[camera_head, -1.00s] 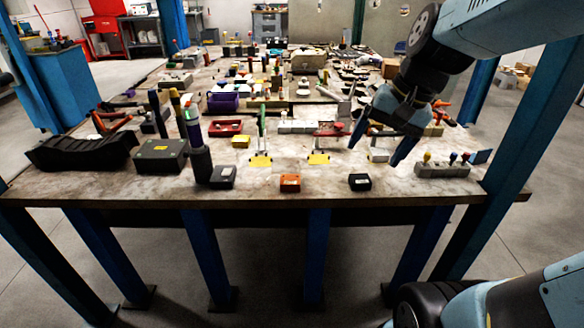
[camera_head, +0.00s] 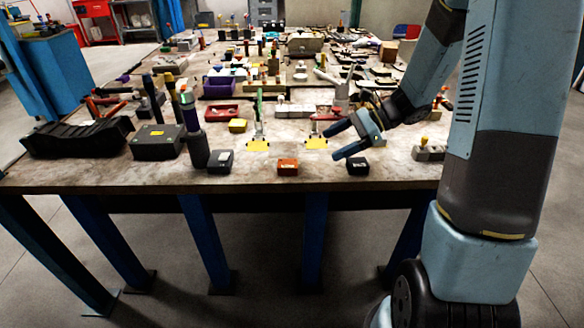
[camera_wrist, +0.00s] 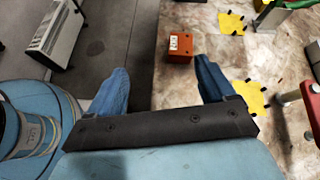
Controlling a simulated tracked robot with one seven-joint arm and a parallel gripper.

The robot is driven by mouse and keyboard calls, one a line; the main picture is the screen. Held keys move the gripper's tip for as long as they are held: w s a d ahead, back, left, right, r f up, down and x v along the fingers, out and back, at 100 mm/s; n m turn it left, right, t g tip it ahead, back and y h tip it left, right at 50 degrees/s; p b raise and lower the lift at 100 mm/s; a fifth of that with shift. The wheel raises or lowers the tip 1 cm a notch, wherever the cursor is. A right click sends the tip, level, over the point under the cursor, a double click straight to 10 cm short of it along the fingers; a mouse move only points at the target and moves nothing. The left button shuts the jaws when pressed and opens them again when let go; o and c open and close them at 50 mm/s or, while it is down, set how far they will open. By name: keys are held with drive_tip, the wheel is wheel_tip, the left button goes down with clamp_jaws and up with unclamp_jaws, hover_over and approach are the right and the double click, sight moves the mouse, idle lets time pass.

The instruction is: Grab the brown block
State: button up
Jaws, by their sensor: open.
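The block that best matches brown is a small orange-brown block (camera_head: 287,167) near the front edge of the table. In the wrist view this orange-brown block (camera_wrist: 180,47) lies beyond my fingertips, closer to the right finger. My gripper (camera_head: 331,142) is open and empty, to the right of the block and apart from it, with its fingers pointing left. In the wrist view my gripper (camera_wrist: 163,70) has its left finger over the floor past the table edge and its right finger over the tabletop.
A black block (camera_head: 358,166) sits to the right, just below my gripper. A dark block (camera_head: 220,161) stands to the left. Yellow pads with upright tools (camera_head: 257,146) lie behind. The tabletop (camera_head: 255,178) around the orange-brown block is clear.

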drive_tip(key=w+f+m, duration=0.1)
drive_tip(key=f, duration=0.1)
drive_tip(key=w+d+f+m+t+y, duration=0.1)
drive_tip(key=w+f+m, duration=0.1)
drive_tip(key=shift+w+f, duration=0.1)
drive_tip(key=shift+w, duration=0.05)
drive_tip(key=shift+w+a+f, duration=0.1)
drive_tip(key=shift+a+f, duration=0.05)
approach(291, 163)
drive_tip(key=shift+y, duration=0.3)
drive_tip(key=x, duration=0.4)
drive_tip(key=shift+w+f, duration=0.1)
drive_tip(key=shift+f, duration=0.15)
drive_tip(key=shift+x, duration=2.65)
clamp_jaws()
